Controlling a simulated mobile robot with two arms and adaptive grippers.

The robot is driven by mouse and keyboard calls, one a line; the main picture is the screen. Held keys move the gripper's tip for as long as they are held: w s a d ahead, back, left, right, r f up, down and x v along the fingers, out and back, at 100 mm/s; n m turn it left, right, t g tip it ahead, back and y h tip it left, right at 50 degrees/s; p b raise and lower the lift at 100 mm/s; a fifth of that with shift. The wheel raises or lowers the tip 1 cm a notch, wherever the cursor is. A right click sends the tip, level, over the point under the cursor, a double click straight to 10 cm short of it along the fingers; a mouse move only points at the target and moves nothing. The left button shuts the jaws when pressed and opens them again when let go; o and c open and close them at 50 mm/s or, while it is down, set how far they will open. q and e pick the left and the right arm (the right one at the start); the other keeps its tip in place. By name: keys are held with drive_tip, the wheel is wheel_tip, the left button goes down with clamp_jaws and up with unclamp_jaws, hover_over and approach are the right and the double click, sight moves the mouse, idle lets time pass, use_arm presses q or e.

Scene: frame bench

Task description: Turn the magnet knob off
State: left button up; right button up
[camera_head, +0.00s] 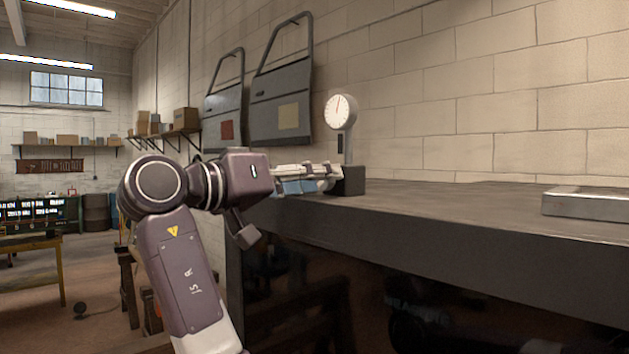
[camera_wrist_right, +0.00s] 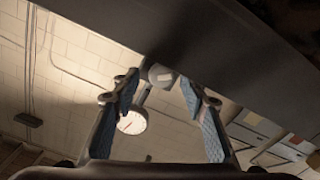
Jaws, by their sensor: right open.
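A round white dial gauge (camera_head: 341,111) stands on a grey post above a dark block-shaped base (camera_head: 351,181) at the bench's far left end. My right gripper (camera_head: 328,177) is at the left side of this base, its fingers pointing at it. In the head view I cannot tell if they touch. In the right wrist view the gripper (camera_wrist_right: 165,98) is open, its blue-padded fingers apart with nothing gripped. A small grey rounded part (camera_wrist_right: 160,76) shows between and beyond the fingertips; I cannot tell if it is the knob. The dial (camera_wrist_right: 132,122) shows behind the left finger. My left gripper is out of view.
The dark bench top (camera_head: 470,208) is mostly clear. A flat grey metal block (camera_head: 590,203) lies at its right. Two car door panels (camera_head: 226,110) hang on the block wall behind the gauge. A wooden table (camera_head: 35,244) stands far left.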

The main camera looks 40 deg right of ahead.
drive_tip(key=a, duration=1.2)
drive_tip(key=shift+s, duration=0.45)
